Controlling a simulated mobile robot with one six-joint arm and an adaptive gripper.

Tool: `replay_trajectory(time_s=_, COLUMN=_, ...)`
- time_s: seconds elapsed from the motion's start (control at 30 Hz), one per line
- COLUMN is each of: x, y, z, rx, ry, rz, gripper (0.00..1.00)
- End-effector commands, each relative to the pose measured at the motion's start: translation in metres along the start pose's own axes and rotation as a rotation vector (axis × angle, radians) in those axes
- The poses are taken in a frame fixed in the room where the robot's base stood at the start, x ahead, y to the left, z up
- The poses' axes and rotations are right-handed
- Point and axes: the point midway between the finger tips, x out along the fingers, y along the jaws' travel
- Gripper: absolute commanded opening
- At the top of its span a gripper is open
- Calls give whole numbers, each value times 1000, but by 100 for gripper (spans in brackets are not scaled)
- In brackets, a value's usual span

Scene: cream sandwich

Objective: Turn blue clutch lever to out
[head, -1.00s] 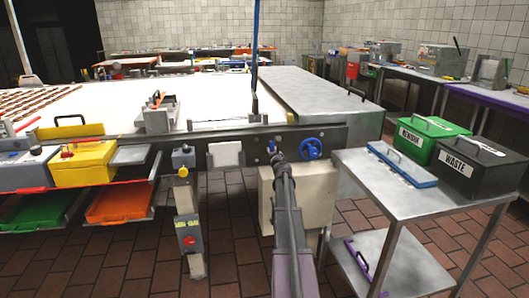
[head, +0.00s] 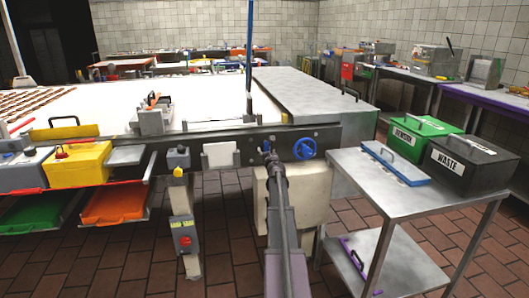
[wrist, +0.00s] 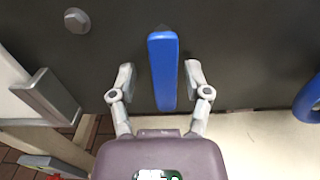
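The blue clutch lever (wrist: 163,72) is a flat blue bar on the dark machine rail. In the wrist view it stands nearly upright, leaning very slightly. My gripper (wrist: 159,78) is open, with one grey finger on each side of the lever's lower half. Gaps show between the lever and both fingers, more clearly on the left. In the head view my gripper (head: 268,160) is at the rail, left of the blue handwheel, and it hides most of the lever. No out marking is readable.
The blue handwheel (head: 303,148) is close on the right; its edge also shows in the wrist view (wrist: 308,98). A bolt head (wrist: 77,20) and a grey bracket (wrist: 46,97) lie left. A steel cart (head: 420,198) with bins stands right.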

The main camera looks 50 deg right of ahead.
Motion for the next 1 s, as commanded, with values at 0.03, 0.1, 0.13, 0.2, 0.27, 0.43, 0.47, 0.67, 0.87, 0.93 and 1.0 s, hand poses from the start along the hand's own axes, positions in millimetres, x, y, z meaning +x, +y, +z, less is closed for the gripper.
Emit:
replay_trajectory(time_s=0.03, x=0, y=-1, z=0, rx=0, ry=0, rz=-1, gripper=63)
replay_trajectory(time_s=0.1, x=-1, y=-2, z=0, rx=0, ry=0, rz=-3, gripper=63)
replay_trajectory(time_s=0.13, x=-1, y=-2, z=0, rx=-1, ry=0, rz=-3, gripper=63)
replay_trajectory(time_s=0.2, x=-2, y=-2, z=0, rx=-1, ry=0, rz=-4, gripper=63)
replay_trajectory(time_s=0.27, x=-3, y=-2, z=0, rx=-1, ry=0, rz=-4, gripper=63)
replay_trajectory(time_s=0.43, x=-15, y=-2, z=0, rx=-1, ry=0, rz=-5, gripper=63)
replay_trajectory(time_s=0.47, x=-18, y=-2, z=0, rx=-1, ry=0, rz=-5, gripper=63)
replay_trajectory(time_s=0.67, x=-46, y=-2, z=0, rx=-1, ry=0, rz=-5, gripper=63)
replay_trajectory(time_s=0.87, x=-78, y=-1, z=0, rx=0, ry=0, rz=-5, gripper=63)
replay_trajectory(time_s=0.93, x=-89, y=-1, z=0, rx=0, ry=0, rz=-5, gripper=63)
replay_trajectory(time_s=1.0, x=-98, y=-1, z=0, rx=0, ry=0, rz=-4, gripper=63)
